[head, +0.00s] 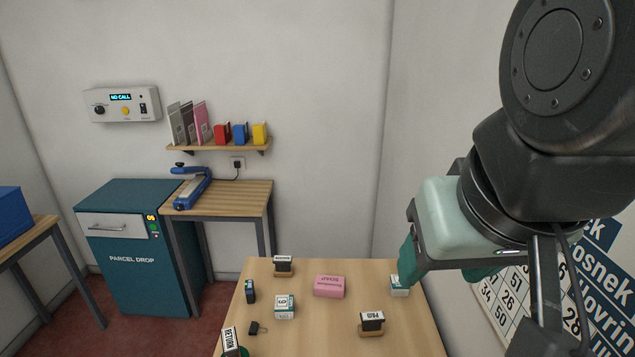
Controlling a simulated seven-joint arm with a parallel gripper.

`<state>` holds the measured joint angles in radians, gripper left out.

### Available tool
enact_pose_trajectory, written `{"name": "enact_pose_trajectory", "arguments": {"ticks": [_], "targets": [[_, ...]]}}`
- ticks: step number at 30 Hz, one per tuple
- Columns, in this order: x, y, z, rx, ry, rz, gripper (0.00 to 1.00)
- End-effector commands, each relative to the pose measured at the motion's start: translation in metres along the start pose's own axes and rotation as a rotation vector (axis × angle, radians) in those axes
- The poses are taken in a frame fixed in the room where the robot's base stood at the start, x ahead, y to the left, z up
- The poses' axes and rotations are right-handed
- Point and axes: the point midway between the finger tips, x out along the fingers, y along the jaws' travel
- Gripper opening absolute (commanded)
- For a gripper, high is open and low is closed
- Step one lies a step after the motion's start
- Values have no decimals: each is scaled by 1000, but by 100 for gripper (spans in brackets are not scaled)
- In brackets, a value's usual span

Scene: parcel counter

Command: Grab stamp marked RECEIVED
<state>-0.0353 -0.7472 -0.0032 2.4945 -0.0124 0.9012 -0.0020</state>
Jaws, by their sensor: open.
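Several stamps stand on the wooden table in the head view. One stamp (283,265) at the back left has a small label too small to read, so I cannot tell if it says RECEIVED. Another stamp (372,322) at the front right appears to read PAID. A third stamp (231,342) at the front left reads RETURN and is cut off by the picture edge. My gripper (442,272) is open and empty, with green fingers, high above the table's right side. It is apart from all the stamps.
A pink soap box (329,286), a white-green box (284,306), a dark blue box (251,291) and a black binder clip (257,328) lie on the table (325,340). The front middle is clear.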

Motion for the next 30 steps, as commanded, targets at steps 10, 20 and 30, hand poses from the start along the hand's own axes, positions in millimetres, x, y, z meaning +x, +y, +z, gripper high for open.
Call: {"name": "enact_pose_trajectory", "arguments": {"ticks": [10,20,30], "targets": [[0,0,0,0,0,0,57],[0,0,0,0,0,0,91],[3,-2,-6,15,4,0,92]]}}
